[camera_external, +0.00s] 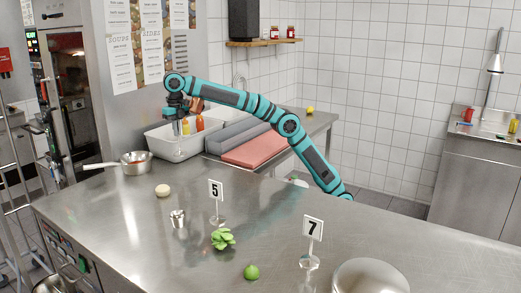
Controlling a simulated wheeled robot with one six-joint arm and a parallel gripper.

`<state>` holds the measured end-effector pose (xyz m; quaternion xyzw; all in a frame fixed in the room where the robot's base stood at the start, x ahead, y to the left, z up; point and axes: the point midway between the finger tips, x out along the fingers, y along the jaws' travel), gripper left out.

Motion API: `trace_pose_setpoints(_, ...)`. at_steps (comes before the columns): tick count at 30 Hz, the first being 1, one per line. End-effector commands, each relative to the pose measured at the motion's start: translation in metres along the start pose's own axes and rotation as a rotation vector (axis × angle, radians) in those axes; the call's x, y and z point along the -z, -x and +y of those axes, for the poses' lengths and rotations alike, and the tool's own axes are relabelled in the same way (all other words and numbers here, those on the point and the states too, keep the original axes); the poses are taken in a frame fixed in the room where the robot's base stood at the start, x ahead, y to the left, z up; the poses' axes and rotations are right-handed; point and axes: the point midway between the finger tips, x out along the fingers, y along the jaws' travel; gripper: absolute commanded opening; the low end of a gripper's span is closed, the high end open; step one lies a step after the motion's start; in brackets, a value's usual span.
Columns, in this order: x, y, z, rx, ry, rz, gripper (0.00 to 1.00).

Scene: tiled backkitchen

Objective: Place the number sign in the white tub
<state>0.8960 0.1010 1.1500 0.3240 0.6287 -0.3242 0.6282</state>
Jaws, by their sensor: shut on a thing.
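The white tub (160,146) stands on the far left part of the steel counter, with red, orange and yellow bottles in it. My gripper (178,113) is above the tub, pointing down and shut. A thin stem with a clear round foot (180,153) hangs below it, in front of or inside the tub; it looks like a number sign seen edge-on, its number hidden. Sign 5 (216,190) and sign 7 (312,228) stand upright on the counter, away from my gripper.
A saucepan (136,163) is left of the tub. A grey bin (235,135) and a red board (255,151) lie to its right. An onion-like ball (162,190), metal shaker (178,219), green leaves (223,238), lime (251,272) and metal bowl (371,277) are nearer.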

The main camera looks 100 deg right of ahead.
Motion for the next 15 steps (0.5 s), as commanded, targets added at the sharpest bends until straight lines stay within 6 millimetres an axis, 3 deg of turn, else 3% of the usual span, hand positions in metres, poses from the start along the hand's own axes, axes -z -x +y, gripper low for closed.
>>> trace_pose_setpoints(3,-0.044,0.009,-0.034,-0.001,-0.064,0.000,0.00)
trace_pose_setpoints(15,-0.163,0.033,-0.155,-0.001,-0.263,0.000,0.00)
